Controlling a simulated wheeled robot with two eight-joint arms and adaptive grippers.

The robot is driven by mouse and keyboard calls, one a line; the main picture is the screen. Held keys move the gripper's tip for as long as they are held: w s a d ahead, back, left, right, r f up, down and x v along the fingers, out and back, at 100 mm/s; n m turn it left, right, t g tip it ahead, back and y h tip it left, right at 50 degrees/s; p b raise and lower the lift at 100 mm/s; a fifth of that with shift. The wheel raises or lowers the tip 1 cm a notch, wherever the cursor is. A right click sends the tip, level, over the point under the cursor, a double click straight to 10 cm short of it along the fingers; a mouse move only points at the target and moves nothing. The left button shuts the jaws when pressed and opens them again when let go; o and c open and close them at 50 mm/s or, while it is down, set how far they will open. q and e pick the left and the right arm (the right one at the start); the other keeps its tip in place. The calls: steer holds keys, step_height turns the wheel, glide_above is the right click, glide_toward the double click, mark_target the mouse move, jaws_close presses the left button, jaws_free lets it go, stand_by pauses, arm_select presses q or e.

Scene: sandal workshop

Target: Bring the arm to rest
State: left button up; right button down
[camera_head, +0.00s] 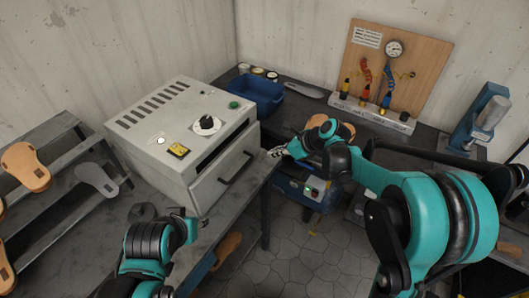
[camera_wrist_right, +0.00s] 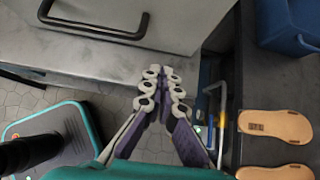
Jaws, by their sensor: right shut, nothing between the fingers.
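My right gripper (camera_head: 278,152) is in front of the right side of the grey oven box, near its door, with the arm reaching in from the right. In the right wrist view my right gripper (camera_wrist_right: 163,85) has its pale fingertips together with nothing between them. Below the door handle (camera_wrist_right: 95,22), it appears clear of the oven. Dark and teal links of my left arm (camera_head: 150,245) show at the lower left over the bench.
The oven (camera_head: 180,130) stands on a dark bench. A blue bin (camera_head: 258,94) is at the back. Tan soles (camera_wrist_right: 275,127) lie on the bench at the wrist view's right. A blue machine (camera_head: 312,190) sits below. A gauge board (camera_head: 425,65) stands behind. A shoe rack (camera_head: 60,160) is left.

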steer(key=v, duration=0.4)
steer(key=shift+s+d+p, duration=0.1)
steer(key=shift+p, duration=0.25)
steer(key=s+d+n+t+h+b, duration=0.1)
steer(key=s+d+n+h, duration=0.2)
steer(key=s+n, duration=0.9)
steer(key=s+d+f+n+t+h+b, duration=0.1)
steer(key=s+d+n+h+b, duration=0.1)
steer(key=s+d+n+h, duration=0.2)
steer(key=s+d+n, duration=0.3)
steer(key=s+n, duration=0.5)
steer(key=shift+s+d+f+n, duration=0.15)
steer(key=shift+s+d+n, duration=0.1)
steer(key=shift+s+n, duration=0.15)
